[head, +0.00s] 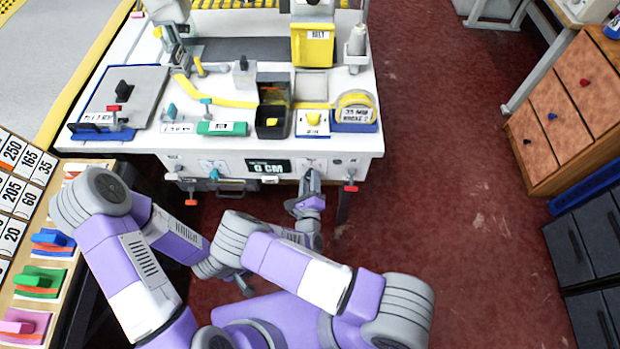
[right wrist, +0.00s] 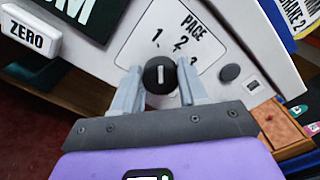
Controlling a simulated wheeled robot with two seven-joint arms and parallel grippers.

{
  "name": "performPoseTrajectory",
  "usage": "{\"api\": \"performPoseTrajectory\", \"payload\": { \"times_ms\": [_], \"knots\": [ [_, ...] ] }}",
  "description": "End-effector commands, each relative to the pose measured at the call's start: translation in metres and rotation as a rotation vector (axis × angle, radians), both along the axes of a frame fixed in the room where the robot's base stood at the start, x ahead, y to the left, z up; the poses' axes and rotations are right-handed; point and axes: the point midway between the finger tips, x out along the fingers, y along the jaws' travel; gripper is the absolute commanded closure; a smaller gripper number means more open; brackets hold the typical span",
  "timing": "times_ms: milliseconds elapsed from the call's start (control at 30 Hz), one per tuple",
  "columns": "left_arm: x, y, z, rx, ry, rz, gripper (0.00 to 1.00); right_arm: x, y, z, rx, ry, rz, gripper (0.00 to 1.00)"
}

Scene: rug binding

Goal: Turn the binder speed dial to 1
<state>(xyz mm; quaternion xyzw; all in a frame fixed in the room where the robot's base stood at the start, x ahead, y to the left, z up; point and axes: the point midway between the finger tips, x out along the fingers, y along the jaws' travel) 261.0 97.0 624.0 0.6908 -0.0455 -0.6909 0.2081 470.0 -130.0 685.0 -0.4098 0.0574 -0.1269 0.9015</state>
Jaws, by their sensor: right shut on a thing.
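The speed dial (right wrist: 160,76) is a round black knob with a white line, on the white front panel, marked "PACE" with 1, 2 and 3 in the right wrist view. Its white line points up in the picture, toward the 1. The 3 is partly hidden behind a finger. My right gripper (right wrist: 158,90) is shut on the dial, one finger on each side. In the head view the right gripper (head: 311,180) is at the bench's front panel and hides the dial. My left gripper (head: 243,283) is low, mostly hidden behind my right arm, its fingers unclear.
A display (head: 268,166) reading "0 CM" is left of the dial, with a white ZERO button (right wrist: 31,30) nearby. Coloured clips (head: 45,277) stand on the left table. Red floor right of the bench is clear.

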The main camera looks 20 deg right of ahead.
Motion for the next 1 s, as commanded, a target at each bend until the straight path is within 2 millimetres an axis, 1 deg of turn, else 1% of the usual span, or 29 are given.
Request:
{"api": "performPoseTrajectory", "payload": {
  "times_ms": [100,300,767,800,933,1000],
  "knots": [
    [-0.0001,0.0000,0.0032,0.000,0.000,0.000,0.57,-0.0008,0.0001,-0.0009,-0.048,0.018,0.000,0.88],
    [0.0000,0.0000,0.0049,0.000,0.000,0.000,0.57,-0.0010,-0.0003,-0.0019,-0.091,0.031,-0.001,0.88],
    [-0.0001,0.0000,0.0051,0.000,0.000,0.000,0.57,-0.0012,-0.0006,-0.0025,-0.103,0.036,-0.003,0.88],
    [-0.0001,0.0000,0.0051,0.000,0.000,0.000,0.57,-0.0012,-0.0005,-0.0024,-0.103,0.035,-0.002,0.51],
    [0.0000,0.0000,0.0051,0.000,0.000,0.000,0.57,-0.0008,-0.0003,-0.0019,-0.102,0.033,-0.002,0.32],
    [0.0000,0.0000,0.0051,0.000,0.000,0.000,0.57,-0.0006,-0.0002,-0.0016,-0.101,0.033,-0.001,0.32]
  ]
}}
